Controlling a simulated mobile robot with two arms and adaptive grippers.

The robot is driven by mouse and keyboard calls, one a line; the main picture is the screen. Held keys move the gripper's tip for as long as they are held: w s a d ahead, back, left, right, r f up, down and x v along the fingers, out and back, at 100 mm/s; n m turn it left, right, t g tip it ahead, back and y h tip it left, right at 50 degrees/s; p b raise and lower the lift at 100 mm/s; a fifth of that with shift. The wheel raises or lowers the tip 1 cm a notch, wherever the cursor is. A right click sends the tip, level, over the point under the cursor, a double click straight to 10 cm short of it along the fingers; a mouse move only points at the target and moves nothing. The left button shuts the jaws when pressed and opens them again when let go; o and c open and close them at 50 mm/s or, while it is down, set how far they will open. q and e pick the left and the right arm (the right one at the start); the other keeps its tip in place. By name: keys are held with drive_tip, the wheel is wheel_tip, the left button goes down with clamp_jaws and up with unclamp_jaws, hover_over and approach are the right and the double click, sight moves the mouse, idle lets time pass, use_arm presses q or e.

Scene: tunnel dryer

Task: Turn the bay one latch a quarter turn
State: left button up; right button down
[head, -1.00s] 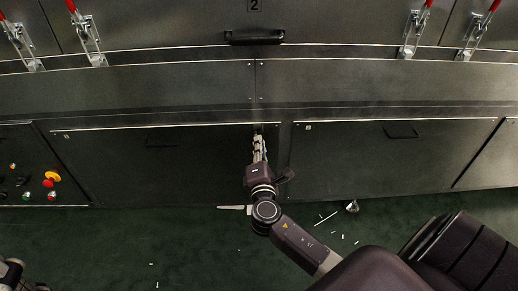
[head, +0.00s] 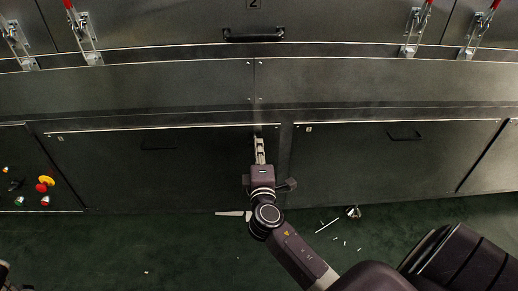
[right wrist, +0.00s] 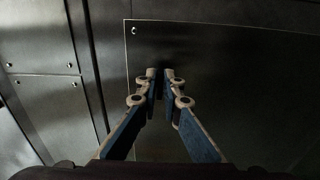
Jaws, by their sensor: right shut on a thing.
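The bay one panel (head: 150,170) is the dark lower-left panel in the head view, with a small label at its upper left. My right gripper (head: 259,140) is at this panel's upper right corner. In the right wrist view, my right gripper's fingertips (right wrist: 160,74) are close together against the dark panel (right wrist: 235,75). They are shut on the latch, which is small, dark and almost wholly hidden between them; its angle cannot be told. Only a sliver of my left arm shows at the lower left edge of the head view, with no fingers visible.
A second lower panel (head: 400,155) with a handle stands to the right. Red-tipped toggle clamps (head: 84,35) and a black handle (head: 254,35) are above. Control buttons (head: 43,184) are at the left. Small white scraps (head: 328,224) lie on the green floor.

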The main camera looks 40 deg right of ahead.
drive_tip(key=c, duration=2.1)
unclamp_jaws()
drive_tip(key=v, duration=1.2)
drive_tip(key=shift+s, duration=0.1)
